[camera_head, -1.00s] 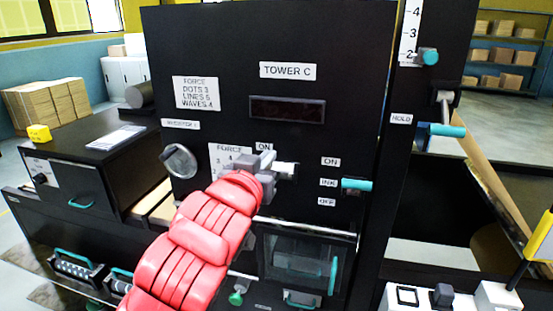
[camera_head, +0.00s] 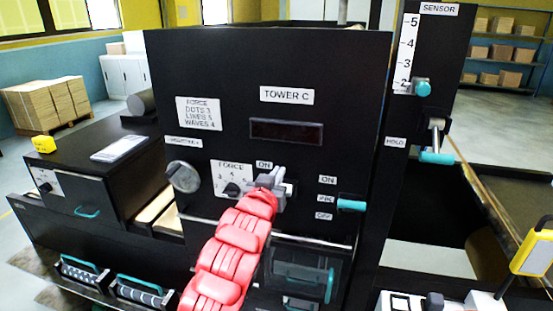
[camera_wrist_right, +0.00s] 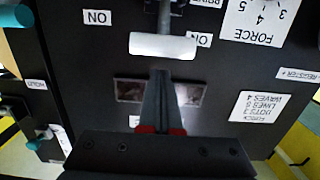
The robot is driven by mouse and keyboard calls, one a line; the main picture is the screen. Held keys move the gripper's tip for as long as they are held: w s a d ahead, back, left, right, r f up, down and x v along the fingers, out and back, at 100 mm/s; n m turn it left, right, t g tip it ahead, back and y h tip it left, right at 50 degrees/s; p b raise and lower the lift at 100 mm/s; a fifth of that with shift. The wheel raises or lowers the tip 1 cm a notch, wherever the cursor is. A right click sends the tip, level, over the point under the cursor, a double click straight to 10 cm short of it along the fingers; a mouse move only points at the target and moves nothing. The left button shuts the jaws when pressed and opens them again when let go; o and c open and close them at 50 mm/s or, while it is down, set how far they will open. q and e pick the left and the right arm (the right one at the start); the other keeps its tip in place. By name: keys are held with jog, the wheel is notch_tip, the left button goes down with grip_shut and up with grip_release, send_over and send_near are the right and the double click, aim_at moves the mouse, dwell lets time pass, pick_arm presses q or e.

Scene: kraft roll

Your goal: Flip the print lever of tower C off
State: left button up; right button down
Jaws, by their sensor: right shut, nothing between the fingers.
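The black panel of tower C (camera_head: 345,75) stands in front of me with its name label (camera_head: 287,95). My right gripper (camera_head: 268,182) is shut and empty in front of the panel, just below an ON label (camera_head: 264,164). It partly hides the print lever, whose white handle (camera_wrist_right: 163,45) shows clearly in the right wrist view. The handle is level with its ON label (camera_wrist_right: 203,40). In that view the shut fingers (camera_wrist_right: 163,75) point at the handle, with a small apparent gap; contact cannot be told. My left gripper is out of view.
Right of the print lever is the teal ink lever (camera_head: 350,205). Left are a FORCE dial (camera_head: 232,189) and a round knob (camera_head: 183,176). A hold lever (camera_head: 436,157) and a teal sensor knob (camera_head: 422,89) are on the right column. A clear-fronted box (camera_head: 300,270) is below.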

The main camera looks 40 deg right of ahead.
jog(key=shift+s+a+f+p, duration=0.15)
jog(key=shift+f+p, duration=0.05)
jog(key=shift+f, duration=0.2)
jog(key=shift+s+a+f+p, duration=0.1)
jog(key=shift+f+p, duration=0.05)
jog(key=shift+f, duration=0.2)
